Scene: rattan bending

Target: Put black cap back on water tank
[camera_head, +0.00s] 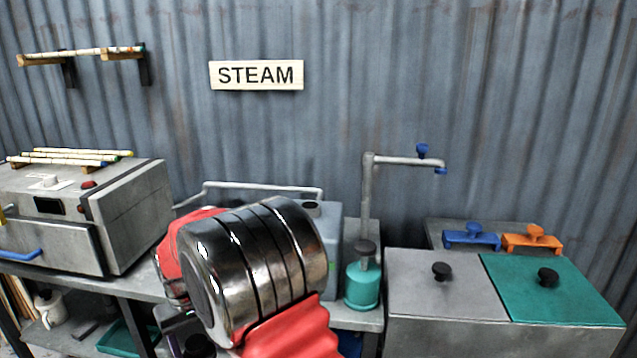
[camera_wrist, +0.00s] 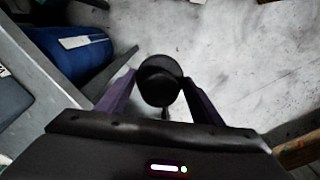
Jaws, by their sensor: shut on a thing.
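My gripper (camera_wrist: 155,98) has its two purple fingers closed on a round black cap (camera_wrist: 160,78) in the wrist view. The cap is held between the fingertips, with the concrete floor behind it. In the head view, my arm hides most of the gripper; a dark round shape low beneath the arm may be the cap. A blue-grey box that looks like the water tank (camera_head: 331,235) stands on the bench behind my arm. A short dark neck (camera_head: 312,205) shows on its top with no cap seen on it. Much of the tank is hidden.
A teal canister (camera_head: 362,288) with a black top and an upright pipe (camera_head: 367,200) stand right of the tank. A grey steam box (camera_head: 125,210) is at left. Grey (camera_head: 435,300) and teal (camera_head: 550,290) lids are at right. A blue drum (camera_wrist: 80,55) shows in the wrist view.

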